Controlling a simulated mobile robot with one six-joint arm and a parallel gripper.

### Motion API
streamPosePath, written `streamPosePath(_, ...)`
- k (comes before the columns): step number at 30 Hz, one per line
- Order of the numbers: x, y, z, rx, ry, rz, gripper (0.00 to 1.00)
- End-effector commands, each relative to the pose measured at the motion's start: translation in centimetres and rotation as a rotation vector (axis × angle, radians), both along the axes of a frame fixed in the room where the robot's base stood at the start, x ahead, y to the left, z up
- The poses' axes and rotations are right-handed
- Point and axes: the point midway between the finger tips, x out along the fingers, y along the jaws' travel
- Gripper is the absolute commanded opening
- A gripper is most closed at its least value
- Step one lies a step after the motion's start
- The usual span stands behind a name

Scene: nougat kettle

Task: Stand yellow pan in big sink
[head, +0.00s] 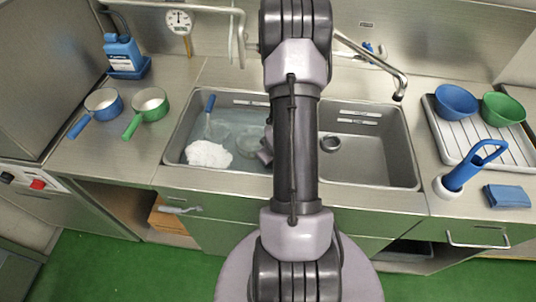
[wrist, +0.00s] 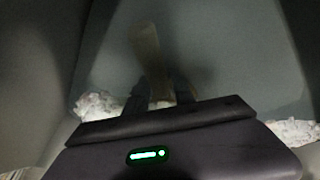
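The sink's left basin (head: 222,168) holds water, white foam (head: 208,154) and a blue-handled tool (head: 209,108). My gripper (wrist: 163,92) is low over or in this basin, and my arm mostly hides it in the head view. In the dark wrist view its two fingers are a little apart. A dull tan shape (wrist: 147,48) shows between and beyond them. It may be the yellow pan or its handle, but shadow leaves this unclear, and I cannot tell whether the fingers press on it. No yellow pan shows plainly in the head view.
A blue-handled pan (head: 103,103) and a green-handled pan (head: 149,104) stand on the left counter. The sink's right basin (head: 365,160) looks empty. A faucet (head: 385,70) reaches over it. Blue (head: 456,101) and green (head: 502,108) bowls sit on the right rack.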

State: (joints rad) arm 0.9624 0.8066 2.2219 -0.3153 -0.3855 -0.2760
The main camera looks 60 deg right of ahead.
Motion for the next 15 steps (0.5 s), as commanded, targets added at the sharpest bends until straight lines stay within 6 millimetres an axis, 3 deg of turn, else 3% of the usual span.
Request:
streamPosePath(2,-0.2,0.1,-0.1,0.002,0.004,0.001,0.48)
streamPosePath(11,-0.3,0.1,-0.1,0.004,0.005,0.000,0.48)
streamPosePath(15,-0.7,0.4,1.4,0.003,0.006,0.000,0.48)
